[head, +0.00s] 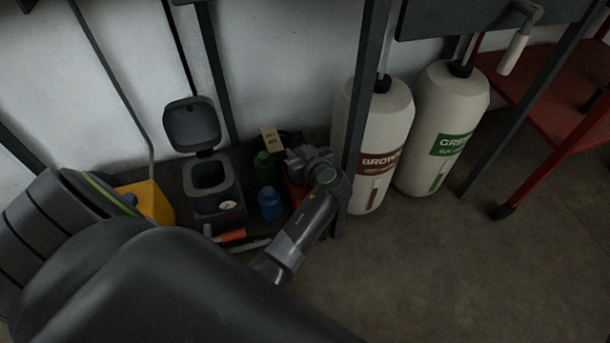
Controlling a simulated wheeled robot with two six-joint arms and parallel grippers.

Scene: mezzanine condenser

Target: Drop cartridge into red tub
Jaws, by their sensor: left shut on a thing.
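My left arm comes in from the left and reaches down to the floor area by the wall. My left gripper (299,160) is at the far end of it, over or just behind the red tub (296,193). The tub shows only as a red strip, mostly covered by my wrist and forearm. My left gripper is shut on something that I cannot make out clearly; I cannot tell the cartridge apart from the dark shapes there. My right gripper is not in view.
Left of the tub stand a blue bottle (270,204), a green bottle (264,168), a dark bin with raised lid (210,176) and a yellow container (152,203). A tan tag (271,139) is behind. Two large cream tanks, brown-labelled (390,125) and green-labelled (450,110), stand right.

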